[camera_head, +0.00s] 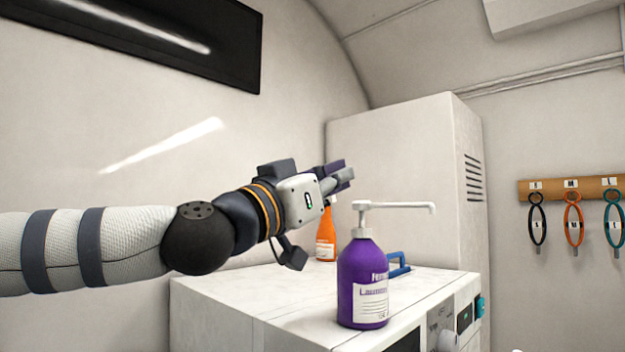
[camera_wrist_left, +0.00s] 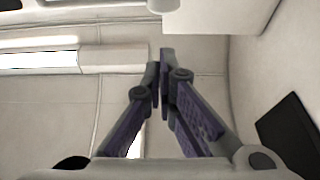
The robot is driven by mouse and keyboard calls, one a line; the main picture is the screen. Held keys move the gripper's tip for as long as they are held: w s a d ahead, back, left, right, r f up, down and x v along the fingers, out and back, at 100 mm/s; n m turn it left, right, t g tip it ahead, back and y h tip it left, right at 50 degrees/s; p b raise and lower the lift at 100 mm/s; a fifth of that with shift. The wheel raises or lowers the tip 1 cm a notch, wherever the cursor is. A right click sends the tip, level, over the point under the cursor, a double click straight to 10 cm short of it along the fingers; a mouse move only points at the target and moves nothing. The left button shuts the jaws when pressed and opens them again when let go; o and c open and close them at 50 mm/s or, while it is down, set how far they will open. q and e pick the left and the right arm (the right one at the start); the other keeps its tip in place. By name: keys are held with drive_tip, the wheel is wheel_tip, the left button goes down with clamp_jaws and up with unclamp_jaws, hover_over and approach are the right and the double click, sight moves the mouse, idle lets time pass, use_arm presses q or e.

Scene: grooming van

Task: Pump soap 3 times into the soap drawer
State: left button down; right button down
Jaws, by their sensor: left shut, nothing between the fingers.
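A purple laundry soap bottle (camera_head: 363,282) with a white pump head and a long spout (camera_head: 400,207) stands upright on top of the white washing machine (camera_head: 290,300). The spout points right. My left gripper (camera_head: 346,172) is raised just left of and above the pump head, apart from it in the picture. Its fingers are shut and empty, and the closed tips also show in the left wrist view (camera_wrist_left: 161,62). The machine's front shows only in part at the lower right, and I cannot make out the soap drawer for certain. My right gripper is not in view.
An orange bottle (camera_head: 326,238) stands behind my left gripper, and a blue handled object (camera_head: 398,265) lies behind the soap bottle. A tall white cabinet (camera_head: 395,150) stands behind. Coloured loops (camera_head: 573,220) hang from a wooden rail (camera_head: 590,187) at right. The machine top's left part is clear.

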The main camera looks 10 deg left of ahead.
use_arm(q)
drive_tip(key=v, duration=0.6)
drive_tip(key=shift+s, duration=0.2)
drive_tip(key=shift+f, duration=0.15)
